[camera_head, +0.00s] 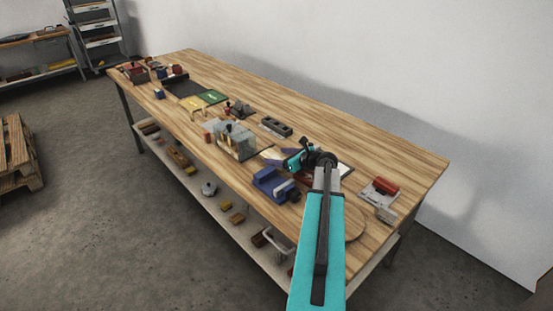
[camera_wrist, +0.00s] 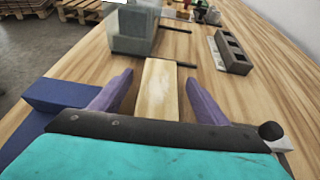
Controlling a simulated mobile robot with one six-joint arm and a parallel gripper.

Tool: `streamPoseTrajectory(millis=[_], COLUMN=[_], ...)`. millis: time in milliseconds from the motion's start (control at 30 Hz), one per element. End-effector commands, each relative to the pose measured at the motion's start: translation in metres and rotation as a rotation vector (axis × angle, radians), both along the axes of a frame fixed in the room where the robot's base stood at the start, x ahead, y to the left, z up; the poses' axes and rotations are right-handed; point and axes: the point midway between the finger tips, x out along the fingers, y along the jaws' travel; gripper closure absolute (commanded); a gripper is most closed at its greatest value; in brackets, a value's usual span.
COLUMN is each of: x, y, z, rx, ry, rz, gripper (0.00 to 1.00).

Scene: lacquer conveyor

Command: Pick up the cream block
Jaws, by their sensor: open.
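The cream block (camera_wrist: 157,92) is a long pale wooden-looking bar on the table in the middle of the wrist view. My gripper (camera_wrist: 159,77) is open, with one purple finger on the left and one on the right of the block. A strip of table shows between the block and the fingers, so they look apart from it. The block's near end is hidden behind the dark gripper body.
A blue vise-like object (camera_head: 270,183) stands close by; its blue side (camera_wrist: 62,93) is left of my gripper. A grey translucent box (camera_head: 237,142) and a dark slotted block (camera_head: 276,127) lie beyond. A red cylinder (camera_head: 385,186) sits to the right. The table's back strip is clear.

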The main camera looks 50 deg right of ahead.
Motion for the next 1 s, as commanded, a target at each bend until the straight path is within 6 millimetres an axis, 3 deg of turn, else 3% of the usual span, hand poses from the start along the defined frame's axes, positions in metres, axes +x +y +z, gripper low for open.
streamPoseTrajectory(millis=[300, 933, 1000], x=[0.031, 0.034, 0.034], y=[-0.001, 0.001, 0.001], z=[-0.011, -0.013, -0.013], rx=[0.000, -0.001, -0.001], ry=[0.000, 0.000, 0.000], rz=[0.000, 0.001, 0.001], gripper=[0.31, 0.31, 0.43])
